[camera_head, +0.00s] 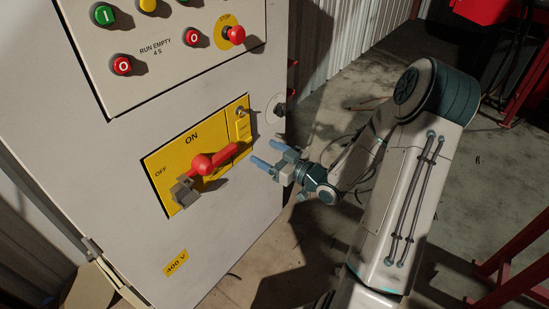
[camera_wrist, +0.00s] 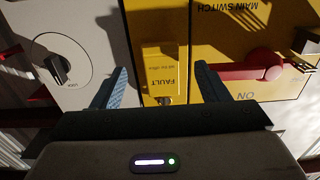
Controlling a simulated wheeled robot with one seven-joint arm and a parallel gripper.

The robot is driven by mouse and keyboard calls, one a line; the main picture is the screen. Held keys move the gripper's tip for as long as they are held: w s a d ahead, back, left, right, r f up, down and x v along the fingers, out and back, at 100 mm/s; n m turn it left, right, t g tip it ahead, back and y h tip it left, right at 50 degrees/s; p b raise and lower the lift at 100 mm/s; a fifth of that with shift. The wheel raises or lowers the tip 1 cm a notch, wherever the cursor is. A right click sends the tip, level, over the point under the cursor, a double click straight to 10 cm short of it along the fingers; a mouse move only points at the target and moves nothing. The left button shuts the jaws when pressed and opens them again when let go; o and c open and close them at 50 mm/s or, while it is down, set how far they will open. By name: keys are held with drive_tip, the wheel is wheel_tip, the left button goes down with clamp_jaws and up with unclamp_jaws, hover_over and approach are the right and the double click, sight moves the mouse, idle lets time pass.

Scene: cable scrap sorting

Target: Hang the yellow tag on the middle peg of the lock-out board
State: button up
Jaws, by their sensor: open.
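A yellow rectangular piece marked FAULT (camera_wrist: 165,65), which looks like the yellow tag, is against the cabinet front beside the main switch; it also shows in the head view (camera_head: 243,129). A small metal fitting (camera_head: 240,110) is at its upper end. My gripper (camera_head: 263,152) is open and empty, a little out from the cabinet. In the wrist view my gripper's blue fingers (camera_wrist: 161,75) are on either side of the yellow piece, apart from it. No lock-out board or pegs can be made out.
The red switch handle (camera_head: 213,162) sticks out on the yellow switch plate (camera_head: 166,164), close to my gripper. A dark knob on a grey disc (camera_wrist: 58,69) is on the other side. Red push buttons (camera_head: 122,65) are above. Red metal frames (camera_head: 519,250) stand at the right.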

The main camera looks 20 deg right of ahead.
sight(245, 139)
drive_tip(key=shift+b+x, duration=0.5)
drive_tip(key=shift+x, duration=2.95)
drive_tip(key=c, duration=0.7)
drive_tip(key=shift+r, duration=0.2)
drive_tip(key=shift+r+p, duration=0.35)
drive_tip(key=shift+p, duration=0.05)
drive_tip(key=shift+s, duration=0.1)
drive_tip(key=shift+p+v, duration=0.35)
drive_tip(key=shift+v, duration=2.65)
drive_tip(key=shift+r, duration=0.15)
